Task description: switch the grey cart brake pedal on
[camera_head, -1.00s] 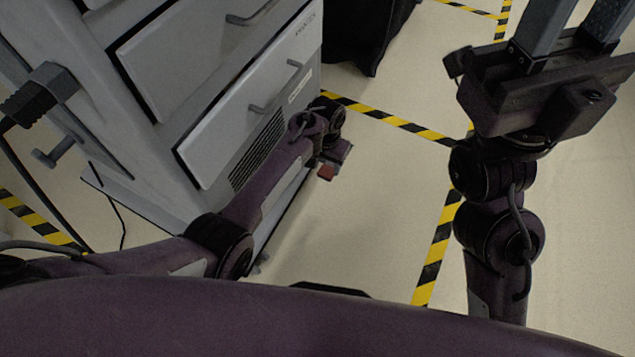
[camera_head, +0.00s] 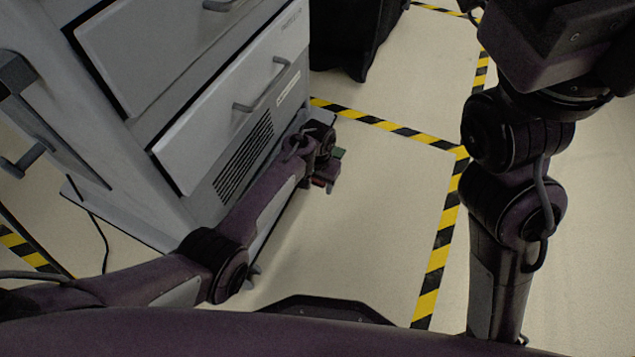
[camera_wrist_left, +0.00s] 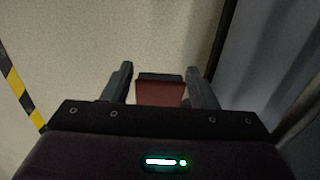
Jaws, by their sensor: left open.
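The grey cart (camera_head: 160,190) with drawers stands at the left in the head view. Its brake pedal shows a red part (camera_head: 318,182) and a green part (camera_head: 339,153) low by the cart's right side, partly hidden by my left gripper (camera_head: 330,172). In the left wrist view, the red part (camera_wrist_left: 160,93) with a dark edge appears between the two fingers of my open left gripper (camera_wrist_left: 159,70). I cannot tell whether the fingers touch it. My right gripper's body (camera_head: 560,45) is at the upper right; its fingers are out of frame.
A black-covered cart (camera_head: 355,40) stands at the back. Yellow and black tape (camera_head: 385,124) marks the floor, which is clear right of the grey cart. A cable (camera_head: 100,235) hangs by the cart's left side. The cart's side (camera_wrist_left: 265,50) is close at right in the wrist view.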

